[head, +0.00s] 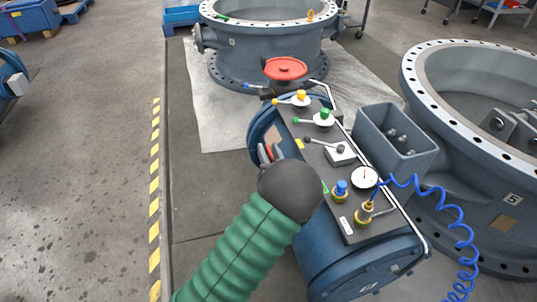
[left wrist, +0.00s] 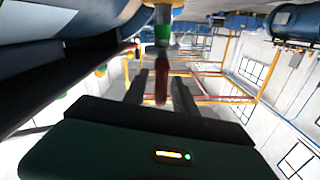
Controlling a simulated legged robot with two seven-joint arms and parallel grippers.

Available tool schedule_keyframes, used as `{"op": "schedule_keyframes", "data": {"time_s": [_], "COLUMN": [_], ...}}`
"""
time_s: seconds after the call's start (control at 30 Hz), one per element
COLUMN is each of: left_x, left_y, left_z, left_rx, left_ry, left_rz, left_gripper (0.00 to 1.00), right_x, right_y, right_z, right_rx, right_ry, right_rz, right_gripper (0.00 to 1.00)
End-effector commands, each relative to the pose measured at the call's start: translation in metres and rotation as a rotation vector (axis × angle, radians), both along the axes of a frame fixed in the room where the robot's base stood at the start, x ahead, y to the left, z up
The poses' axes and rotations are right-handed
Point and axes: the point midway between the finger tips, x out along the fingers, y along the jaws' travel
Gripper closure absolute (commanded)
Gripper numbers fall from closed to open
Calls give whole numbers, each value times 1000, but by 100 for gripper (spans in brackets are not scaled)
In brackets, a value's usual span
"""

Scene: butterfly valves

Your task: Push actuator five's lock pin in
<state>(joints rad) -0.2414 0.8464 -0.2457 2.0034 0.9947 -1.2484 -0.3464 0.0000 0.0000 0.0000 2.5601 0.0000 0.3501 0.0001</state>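Actuator five is the blue cylinder body (head: 345,262) with a dark top panel, beside the large flanged valve marked 5 (head: 512,198). My left gripper (head: 266,153) is at the actuator's left side in the head view, mostly hidden behind my dark wrist. A bit of red shows there. In the left wrist view its two dark fingers (left wrist: 160,88) stand apart, with a red bar (left wrist: 162,86), perhaps the lock pin, between them. Gaps show on both sides of the bar. A green band (left wrist: 162,33) lies above it. I cannot tell whether they touch. My right gripper is out of view.
The panel carries yellow (head: 301,96) and green (head: 325,114) knobs, a gauge (head: 364,177), a blue knob (head: 341,187) and a brass fitting (head: 364,213) with a coiled blue hose (head: 452,212). A red handwheel (head: 285,68) stands behind.

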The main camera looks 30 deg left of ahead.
Motion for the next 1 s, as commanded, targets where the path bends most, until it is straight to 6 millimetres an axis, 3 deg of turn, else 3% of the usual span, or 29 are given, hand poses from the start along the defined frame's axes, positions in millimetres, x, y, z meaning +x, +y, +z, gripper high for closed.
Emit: {"op": "schedule_keyframes", "data": {"time_s": [0.3, 0.57, 1.0], "left_x": [4, 4, 3], "left_y": [4, 4, 4], "left_z": [1, 1, 0], "left_rx": [0, 0, 0], "left_ry": [0, 0, 2], "left_rz": [-2, -1, -1], "left_gripper": [67, 100, 100], "right_x": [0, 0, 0], "right_y": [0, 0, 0], "right_z": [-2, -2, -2], "right_rx": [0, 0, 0], "right_ry": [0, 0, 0], "right_rz": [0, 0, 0], "right_gripper": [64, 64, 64]}}
